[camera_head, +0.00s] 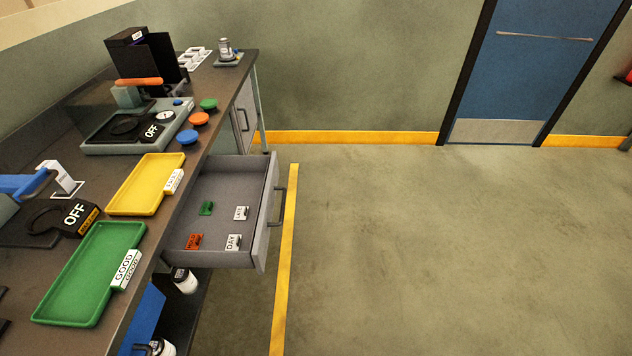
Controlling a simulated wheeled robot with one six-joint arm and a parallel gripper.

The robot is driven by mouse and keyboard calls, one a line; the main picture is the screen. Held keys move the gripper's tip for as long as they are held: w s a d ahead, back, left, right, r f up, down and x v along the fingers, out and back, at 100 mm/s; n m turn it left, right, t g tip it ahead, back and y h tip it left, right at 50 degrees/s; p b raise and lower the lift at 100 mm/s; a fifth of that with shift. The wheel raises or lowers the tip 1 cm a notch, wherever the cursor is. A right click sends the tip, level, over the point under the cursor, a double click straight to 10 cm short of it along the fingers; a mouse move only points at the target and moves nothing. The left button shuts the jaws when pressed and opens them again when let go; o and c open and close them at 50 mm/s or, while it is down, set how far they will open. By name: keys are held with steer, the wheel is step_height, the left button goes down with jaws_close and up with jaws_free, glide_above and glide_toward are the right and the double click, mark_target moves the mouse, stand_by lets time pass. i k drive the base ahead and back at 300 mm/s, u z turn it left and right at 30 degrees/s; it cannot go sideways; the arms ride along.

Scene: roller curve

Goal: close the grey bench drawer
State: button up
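The grey bench drawer (217,180) is pulled well out from the front of the bench, to the right in the head view. Its front panel (267,212) carries a dark bar handle (282,205) on the outside. Inside lie a green tag (206,208), an orange-red tag (195,241), a white tag marked LATE (241,213) and a white tag marked DAY (233,242). They lie apart, below the drawer's rim. My gripper is not in view.
The bench top (205,140) holds a green tray (95,270), a yellow tray (140,190), coloured knobs and devices marked OFF. White bottles (185,281) stand on a lower shelf. A yellow floor line (285,270) runs beside the drawer. The floor (430,240) to the right is clear, up to a blue door (540,70).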

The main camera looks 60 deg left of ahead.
mark_target(230, 182)
steer(key=i, duration=0.35)
steer(key=u, duration=2.85)
steer(key=k, duration=0.4)
steer(key=u, duration=0.35)
steer(key=i, duration=1.35)
steer(key=z, duration=0.4)
